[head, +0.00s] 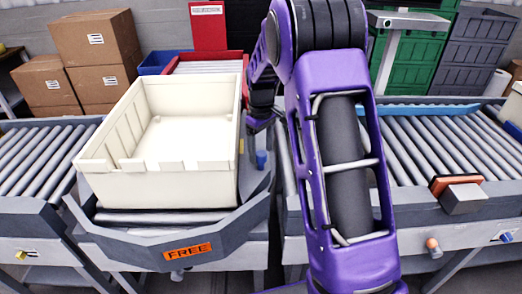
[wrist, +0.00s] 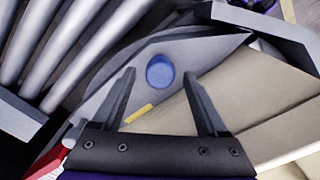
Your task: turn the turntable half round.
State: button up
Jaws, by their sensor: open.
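The turntable (head: 122,240) is a grey angular-rimmed platform with rollers, between two roller conveyors in the head view. It carries a large cream tote (head: 160,178). A blue knob (head: 261,158) stands at its right side. In the wrist view the round blue knob (wrist: 160,71) shows from above on a grey plate, and part of the tote (wrist: 240,95) lies to the right. My gripper (wrist: 160,77) is open, its two fingers apart on either side of the knob in the picture. Whether they reach down around it I cannot tell. In the head view my arm partly covers this area.
An orange FREE sign (head: 188,251) is on the front. Roller conveyors lie left (head: 40,150) and right (head: 430,140); an orange-and-grey block (head: 459,192) is on the right one. Cardboard boxes (head: 95,40), a red bin and green and grey crates stand behind.

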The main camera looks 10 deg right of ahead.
jog(key=shift+f, duration=0.15)
jog(key=shift+c, duration=0.3)
grip_shut()
dwell(1.1)
